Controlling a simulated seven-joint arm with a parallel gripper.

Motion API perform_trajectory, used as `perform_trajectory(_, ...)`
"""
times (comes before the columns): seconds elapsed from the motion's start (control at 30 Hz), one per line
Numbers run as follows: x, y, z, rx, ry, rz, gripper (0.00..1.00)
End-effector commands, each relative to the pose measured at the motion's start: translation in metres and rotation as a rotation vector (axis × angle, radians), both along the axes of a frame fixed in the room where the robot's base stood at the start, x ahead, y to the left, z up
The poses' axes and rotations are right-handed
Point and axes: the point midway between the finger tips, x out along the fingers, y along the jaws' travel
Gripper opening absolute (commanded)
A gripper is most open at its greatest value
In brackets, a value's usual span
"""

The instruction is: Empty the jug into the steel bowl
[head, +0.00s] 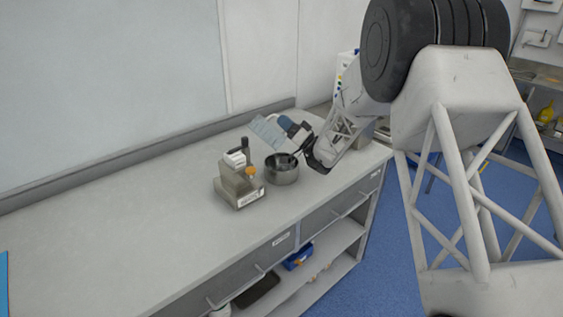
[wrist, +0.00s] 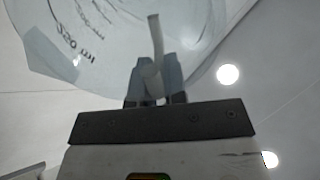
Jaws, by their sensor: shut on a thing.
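The jug (head: 266,130) is pale, see-through and bluish, and is tipped well over above the steel bowl. In the wrist view the jug (wrist: 110,35) fills the upper part, with printed markings on its wall. My gripper (wrist: 155,82) is shut on the jug's handle (wrist: 155,45). In the head view my gripper (head: 294,129) is above the bowl's far side. I cannot see inside the bowl well, and cannot tell if any liquid is in the jug.
A steel holder (head: 238,190) with a white box and an orange-capped bottle (head: 250,171) stands close to the left of the bowl on the grey bench (head: 130,220). The bench's left part is clear. A wall runs behind it.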

Motion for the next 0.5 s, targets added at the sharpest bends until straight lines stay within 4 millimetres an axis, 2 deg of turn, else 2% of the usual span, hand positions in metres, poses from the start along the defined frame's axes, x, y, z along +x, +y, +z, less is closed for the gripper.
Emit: perform_trajectory(0.5,-0.0027,-0.0059,-0.0005,0.063,-0.028,0.000,0.00)
